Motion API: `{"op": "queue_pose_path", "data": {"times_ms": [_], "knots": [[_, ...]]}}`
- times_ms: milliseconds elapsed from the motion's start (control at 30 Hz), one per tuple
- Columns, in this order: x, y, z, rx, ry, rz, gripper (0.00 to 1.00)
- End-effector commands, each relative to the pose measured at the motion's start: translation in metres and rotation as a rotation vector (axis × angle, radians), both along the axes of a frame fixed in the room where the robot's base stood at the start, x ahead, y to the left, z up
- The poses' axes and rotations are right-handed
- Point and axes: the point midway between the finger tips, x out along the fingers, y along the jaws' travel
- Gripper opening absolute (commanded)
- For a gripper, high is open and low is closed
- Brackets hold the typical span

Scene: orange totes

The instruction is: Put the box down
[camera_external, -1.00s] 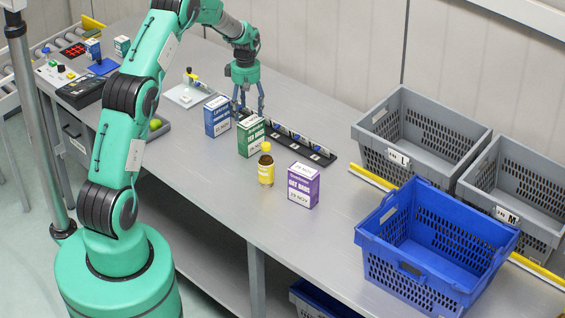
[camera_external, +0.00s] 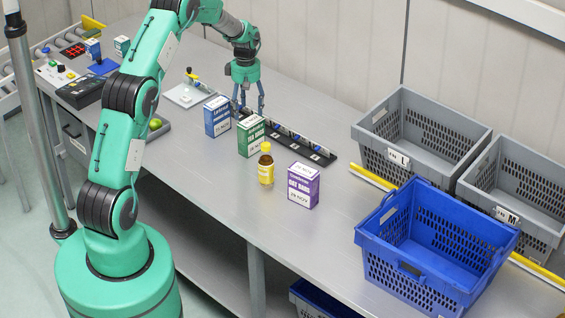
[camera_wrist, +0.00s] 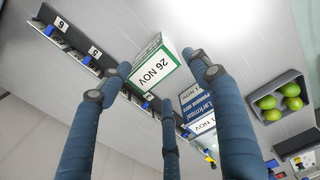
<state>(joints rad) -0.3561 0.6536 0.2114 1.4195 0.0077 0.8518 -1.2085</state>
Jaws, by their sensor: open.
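A green and white box (camera_external: 251,136) stands upright on the grey table, with a blue and white box (camera_external: 217,116) to its left and a purple and white box (camera_external: 303,185) to its right. My gripper (camera_external: 248,110) is open, pointing down, just behind and above the green box in the external view. In the wrist view, the green box (camera_wrist: 155,66) shows its "26 NOV" face between my spread fingers (camera_wrist: 163,82); I see no finger closed on it. The blue box (camera_wrist: 199,105) is beside my right-hand finger there.
A black rack with numbered slots (camera_external: 303,147) lies just behind the boxes. A yellow-capped bottle (camera_external: 266,165) stands between the green and purple boxes. A blue tote (camera_external: 415,270) and grey totes (camera_external: 440,122) are at the right. The table's front strip is clear.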

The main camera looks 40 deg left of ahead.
Motion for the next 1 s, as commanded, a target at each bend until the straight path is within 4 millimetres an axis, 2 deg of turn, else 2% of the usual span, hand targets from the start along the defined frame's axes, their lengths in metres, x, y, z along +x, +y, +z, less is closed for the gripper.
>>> {"op": "queue_pose_path", "data": {"times_ms": [167, 267, 467, 700, 1000], "knots": [[-0.003, -0.010, 0.024, 0.006, -0.015, -0.040, 0.63], [-0.008, -0.021, 0.048, 0.011, -0.028, -0.084, 0.63], [-0.027, -0.051, 0.110, 0.027, -0.063, -0.207, 0.63], [-0.062, -0.092, 0.184, 0.054, -0.108, -0.373, 0.63], [-0.119, -0.140, 0.260, 0.092, -0.162, -0.577, 0.63]]}}
